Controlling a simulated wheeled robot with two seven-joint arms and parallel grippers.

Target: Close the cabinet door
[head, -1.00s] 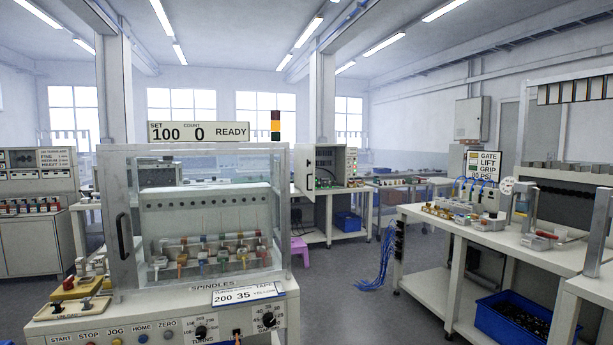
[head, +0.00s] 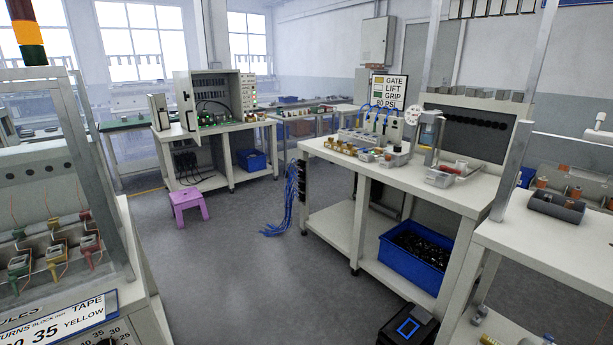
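An open-fronted grey cabinet (head: 246,93) stands on a white workbench at the back, left of centre in the head view. Its door (head: 187,102) stands open at the left side, with a dark handle on it. Green parts and cables show inside, and small lights show on the right-hand panel. A second grey cabinet (head: 375,42) hangs on the back wall and looks shut. Neither of my grippers is in view.
A purple stool (head: 189,203) stands on the floor before the cabinet's bench. Blue cables (head: 290,200) hang to the floor from the right workbench (head: 430,178). The winding machine (head: 120,240) fills the left side.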

